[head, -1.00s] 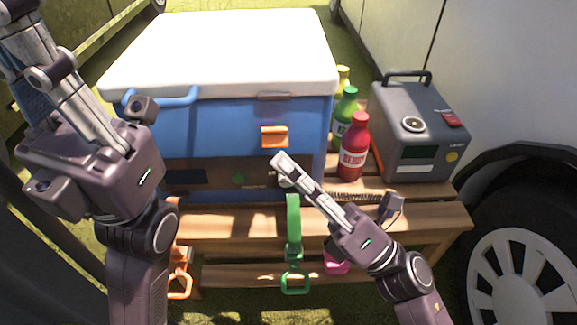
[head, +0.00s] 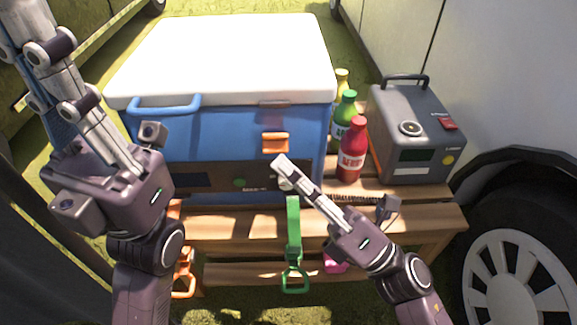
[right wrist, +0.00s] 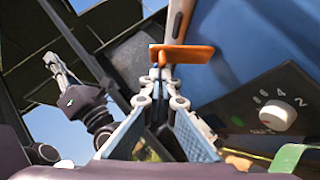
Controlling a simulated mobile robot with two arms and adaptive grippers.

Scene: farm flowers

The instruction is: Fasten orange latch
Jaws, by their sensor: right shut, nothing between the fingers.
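The orange latch (head: 275,143) is on the front of the blue cooler (head: 225,130), below the white lid (head: 225,55). In the right wrist view the latch (right wrist: 190,53) juts out from the blue wall as a flat orange flap. My right gripper (head: 281,161) is shut and empty, its tips just below the latch. In the right wrist view its tips (right wrist: 162,76) are right by the flap's underside; I cannot tell if they touch. My left gripper (head: 80,110) is raised at the left, its tips cut off by the frame; it also shows in the right wrist view (right wrist: 67,75).
The cooler stands on a wooden bench (head: 250,222). Red (head: 351,150), green (head: 344,118) and yellow bottles and a grey box (head: 415,130) stand to its right. A green strap (head: 293,240) and an orange one (head: 183,272) hang in front. A dial (right wrist: 278,115) is below the latch.

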